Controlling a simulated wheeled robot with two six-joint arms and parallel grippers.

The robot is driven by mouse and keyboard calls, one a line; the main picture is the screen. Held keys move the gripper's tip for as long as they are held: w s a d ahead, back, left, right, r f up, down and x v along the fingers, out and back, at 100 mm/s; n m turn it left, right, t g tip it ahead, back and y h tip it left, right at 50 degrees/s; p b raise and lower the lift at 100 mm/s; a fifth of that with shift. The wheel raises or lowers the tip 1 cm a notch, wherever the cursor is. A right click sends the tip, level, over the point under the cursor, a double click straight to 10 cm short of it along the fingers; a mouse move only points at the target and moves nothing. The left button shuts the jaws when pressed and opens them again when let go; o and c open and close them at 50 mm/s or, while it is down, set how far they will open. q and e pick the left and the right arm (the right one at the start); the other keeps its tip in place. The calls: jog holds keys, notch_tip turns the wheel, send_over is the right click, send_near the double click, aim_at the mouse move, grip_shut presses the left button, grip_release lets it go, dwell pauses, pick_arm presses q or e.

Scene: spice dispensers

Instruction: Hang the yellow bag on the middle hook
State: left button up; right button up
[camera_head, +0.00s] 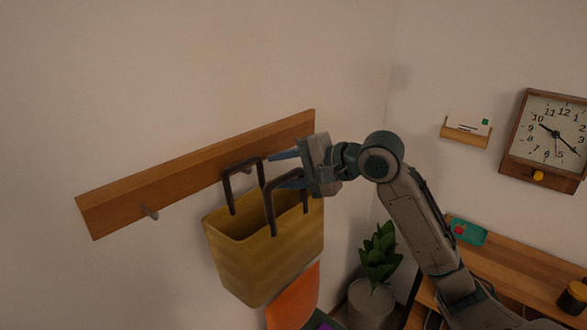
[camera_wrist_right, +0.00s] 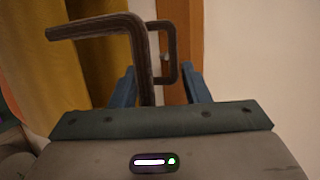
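The yellow bag (camera_head: 262,255) has two dark handles and is up against the wooden rack (camera_head: 180,178), slightly tilted. One handle (camera_head: 227,190) lies close to the rack, and the middle hook (camera_head: 247,170) shows within its loop. In the right wrist view this handle (camera_wrist_right: 174,60) also frames a small metal hook (camera_wrist_right: 165,57). My right gripper (camera_head: 273,171) is open beside the bag's top. In the wrist view the nearer handle (camera_wrist_right: 146,70) runs between its spread fingers (camera_wrist_right: 160,88), without both touching it. My left gripper is out of view.
A left hook (camera_head: 149,211) on the rack is empty. An orange chair (camera_head: 293,297) stands below the bag. A potted plant (camera_head: 380,255), a wooden desk (camera_head: 510,280) and a wall clock (camera_head: 552,135) are at the right.

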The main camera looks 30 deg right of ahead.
jog(key=b+v, duration=0.7)
jog(key=v, duration=0.3)
jog(key=shift+s+d+r, duration=0.15)
jog(key=shift+s+r, duration=0.05)
jog(key=shift+s, duration=0.1)
dwell(0.4)
